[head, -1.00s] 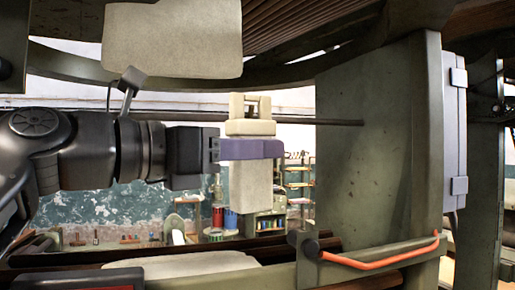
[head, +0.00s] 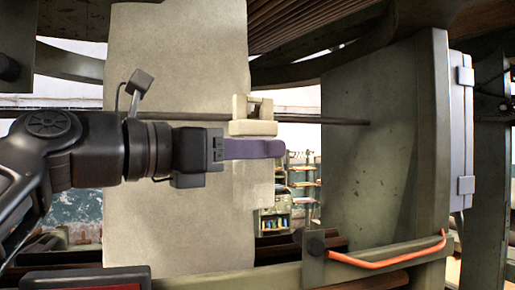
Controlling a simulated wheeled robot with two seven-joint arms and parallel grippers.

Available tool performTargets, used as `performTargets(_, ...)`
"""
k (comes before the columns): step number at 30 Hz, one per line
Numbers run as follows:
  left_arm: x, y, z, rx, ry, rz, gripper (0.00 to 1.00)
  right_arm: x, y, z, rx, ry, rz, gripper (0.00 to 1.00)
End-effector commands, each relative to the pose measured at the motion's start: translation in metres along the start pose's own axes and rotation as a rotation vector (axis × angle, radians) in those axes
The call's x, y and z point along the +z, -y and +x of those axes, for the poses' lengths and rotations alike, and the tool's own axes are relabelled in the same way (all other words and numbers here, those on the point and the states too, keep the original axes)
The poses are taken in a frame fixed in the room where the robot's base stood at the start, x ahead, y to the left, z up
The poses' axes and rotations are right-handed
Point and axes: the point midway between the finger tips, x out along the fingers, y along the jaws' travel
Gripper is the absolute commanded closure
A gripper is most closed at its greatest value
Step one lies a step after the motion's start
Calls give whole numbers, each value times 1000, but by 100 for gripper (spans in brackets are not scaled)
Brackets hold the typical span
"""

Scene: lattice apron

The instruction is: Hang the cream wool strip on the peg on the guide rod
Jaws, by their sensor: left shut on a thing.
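My left gripper (head: 254,149) comes in from the left with its purple fingers shut on the cream wool strip (head: 255,188), which hangs below them. A cream block with a notched, forked top (head: 254,127) shows just above the fingers, at the level of the guide rod (head: 330,121). I cannot tell if it is the strip's upper part or the peg. The dark rod runs across behind the gripper. Whether the strip touches the rod is hidden. My right gripper is not in view.
A green-grey frame panel (head: 365,165) stands at the right, with an orange handle (head: 385,258) low in front. Shelves stand far behind.

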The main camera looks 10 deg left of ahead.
Motion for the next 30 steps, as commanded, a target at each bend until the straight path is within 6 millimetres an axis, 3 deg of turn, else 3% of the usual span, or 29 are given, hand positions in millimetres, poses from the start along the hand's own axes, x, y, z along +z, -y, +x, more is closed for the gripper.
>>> performTargets(30, -11, -4, 1, 0, 0, 0, 100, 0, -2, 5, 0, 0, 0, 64)
